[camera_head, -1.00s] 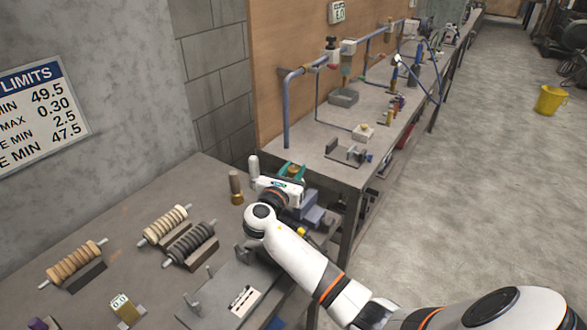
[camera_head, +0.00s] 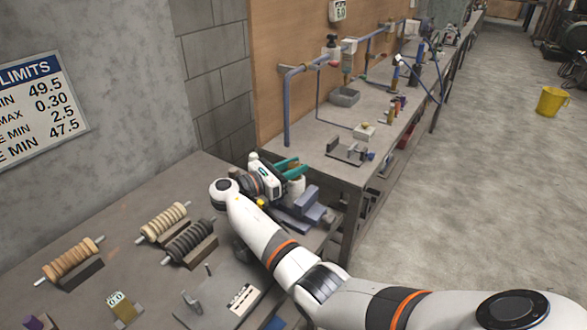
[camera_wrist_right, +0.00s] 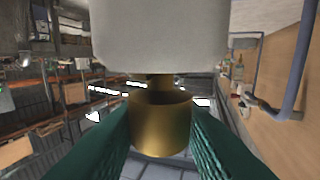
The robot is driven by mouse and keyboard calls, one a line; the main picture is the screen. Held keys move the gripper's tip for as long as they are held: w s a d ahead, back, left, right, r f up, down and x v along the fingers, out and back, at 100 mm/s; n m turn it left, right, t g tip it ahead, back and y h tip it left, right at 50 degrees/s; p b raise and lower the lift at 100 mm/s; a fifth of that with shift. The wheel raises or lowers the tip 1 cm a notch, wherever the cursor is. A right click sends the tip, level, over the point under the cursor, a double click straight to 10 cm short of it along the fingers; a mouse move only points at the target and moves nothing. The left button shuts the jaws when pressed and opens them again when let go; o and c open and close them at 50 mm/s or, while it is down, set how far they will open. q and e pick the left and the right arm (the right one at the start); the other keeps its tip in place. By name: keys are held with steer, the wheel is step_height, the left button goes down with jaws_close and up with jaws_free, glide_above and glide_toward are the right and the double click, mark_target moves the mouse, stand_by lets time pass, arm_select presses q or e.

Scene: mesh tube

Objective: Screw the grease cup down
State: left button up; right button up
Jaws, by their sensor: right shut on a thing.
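The grease cup (camera_wrist_right: 160,125) is a brass cylinder in the right wrist view, with a narrower brass neck. My right gripper (camera_wrist_right: 161,128) has its two green fingers shut on the cup, one on each side. A large pale body (camera_wrist_right: 160,35) fills the top of that view, right by the neck; I cannot tell if the neck is threaded into it. In the head view my right gripper (camera_head: 296,168) is over the bench's right end, above a blue-grey block fixture (camera_head: 305,208). The cup is too small to make out there. My left gripper is not in view.
A small gauge block (camera_head: 122,308) and a metal plate with brackets (camera_head: 215,300) are in front. A second bench (camera_head: 330,175) with blue pipes (camera_head: 288,110) stands beyond.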

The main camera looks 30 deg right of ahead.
stand_by(0.3)
steer(key=o, duration=0.9)
steer(key=shift+o, duration=0.2)
steer(key=a+b, duration=0.3)
steer(key=a, duration=0.9)
steer(key=shift+f, duration=0.1)
